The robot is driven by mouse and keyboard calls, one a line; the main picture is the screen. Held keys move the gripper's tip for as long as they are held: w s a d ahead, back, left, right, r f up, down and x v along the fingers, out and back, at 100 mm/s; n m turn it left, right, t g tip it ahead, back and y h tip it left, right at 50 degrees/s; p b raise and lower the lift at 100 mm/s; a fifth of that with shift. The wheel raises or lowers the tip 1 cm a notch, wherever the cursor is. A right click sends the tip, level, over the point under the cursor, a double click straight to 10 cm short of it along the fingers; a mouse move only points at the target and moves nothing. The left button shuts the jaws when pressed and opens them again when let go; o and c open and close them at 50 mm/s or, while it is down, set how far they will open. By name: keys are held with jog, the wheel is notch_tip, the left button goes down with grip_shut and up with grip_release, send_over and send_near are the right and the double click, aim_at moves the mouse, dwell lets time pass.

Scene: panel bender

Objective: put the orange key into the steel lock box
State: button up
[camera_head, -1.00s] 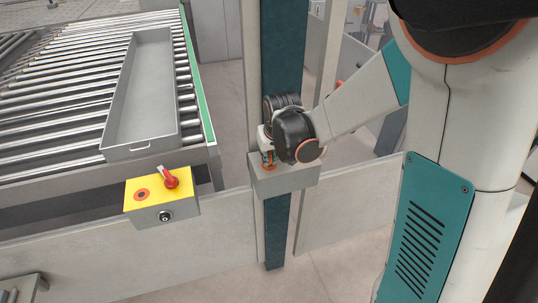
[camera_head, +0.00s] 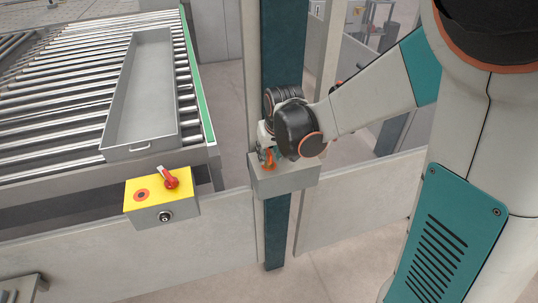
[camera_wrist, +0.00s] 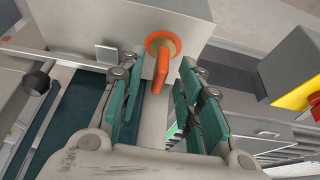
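The steel lock box (camera_head: 293,181) is a grey box fixed to the dark teal post. In the wrist view its pale face (camera_wrist: 85,30) fills the upper left. The orange key (camera_wrist: 160,68) shows there as a round orange collar against the box face with an orange grip sticking out. In the head view it is a small orange patch (camera_head: 269,167) on top of the box, partly hidden by my gripper (camera_head: 266,156). My gripper (camera_wrist: 162,85) is open, its teal-padded fingers on either side of the key's grip, with visible gaps. How deep the key sits is hidden.
A yellow-topped control box (camera_head: 160,194) with a red rotary handle and a keyhole stands left of the lock box. A roller conveyor (camera_head: 75,90) carries a long grey tray (camera_head: 113,130) behind it. Low grey panels (camera_head: 350,208) flank the post.

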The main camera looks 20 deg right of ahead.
jog(key=v, duration=0.9)
jog(key=shift+s+r, duration=0.25)
jog(key=shift+s, duration=0.1)
jog(key=s+f+t+b, duration=0.1)
jog(key=s+f+b, duration=0.2)
jog(key=s, duration=0.6)
jog(key=s+f+t+b, duration=0.1)
jog(key=s+f+b, duration=0.2)
jog(key=s+b, duration=0.3)
jog(key=s, duration=0.3)
jog(key=shift+f+t+b, duration=0.3)
jog(key=shift+f+t, duration=0.1)
